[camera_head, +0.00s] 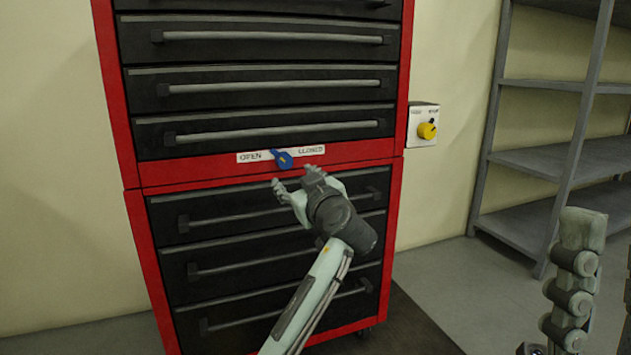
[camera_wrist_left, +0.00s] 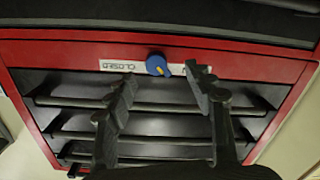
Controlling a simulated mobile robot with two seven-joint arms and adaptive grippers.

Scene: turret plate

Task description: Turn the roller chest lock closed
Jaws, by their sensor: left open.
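The roller chest (camera_head: 131,160) is red with black drawers. Its lock, a blue knob (camera_head: 283,158) with a yellow mark, sits on a white label strip (camera_head: 312,150) reading OPEN at left and CLOSED at right. The knob's narrow end points up-left, toward OPEN. My left gripper (camera_head: 296,178) is open, just below the knob in the head view. In the left wrist view, the knob (camera_wrist_left: 157,65) shows beyond the gap between the fingertips (camera_wrist_left: 160,77), seemingly untouched. Part of my right arm or gripper (camera_head: 575,280) shows at lower right; its jaws cannot be made out.
Drawer handles (camera_head: 280,87) stick out above and below the lock strip. A yellow knob (camera_head: 427,131) on a white wall box (camera_head: 415,114) is right of the chest. A grey shelf rack (camera_head: 545,160) stands farther right, with open floor (camera_head: 440,275) between.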

